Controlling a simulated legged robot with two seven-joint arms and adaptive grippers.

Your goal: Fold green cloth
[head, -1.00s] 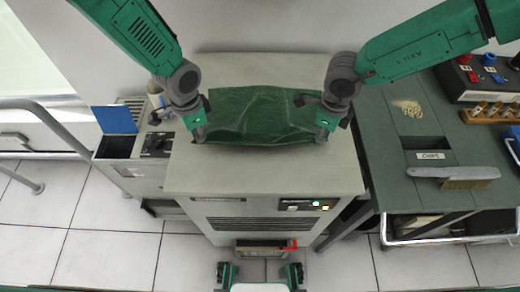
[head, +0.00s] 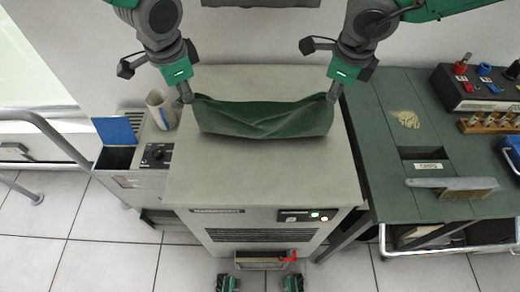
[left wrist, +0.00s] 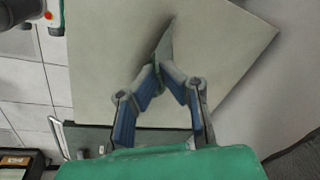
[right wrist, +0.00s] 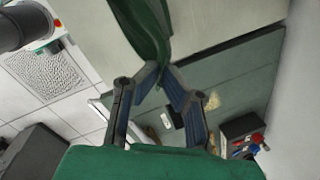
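The green cloth (head: 262,122) hangs in a sagging, creased band between my two grippers, over the back part of the grey cabinet top (head: 262,180). My left gripper (head: 186,97) is shut on its left upper corner; the left wrist view shows the cloth edge-on (left wrist: 164,48) as a thin sliver between the fingertips (left wrist: 158,68). My right gripper (head: 333,95) is shut on its right upper corner; the cloth (right wrist: 150,32) shows in the right wrist view, running away from the fingertips (right wrist: 155,70). Whether the lower edge touches the top, I cannot tell.
A beige cup (head: 161,108) and a blue panel (head: 115,130) stand left. The front of the cabinet top is clear.

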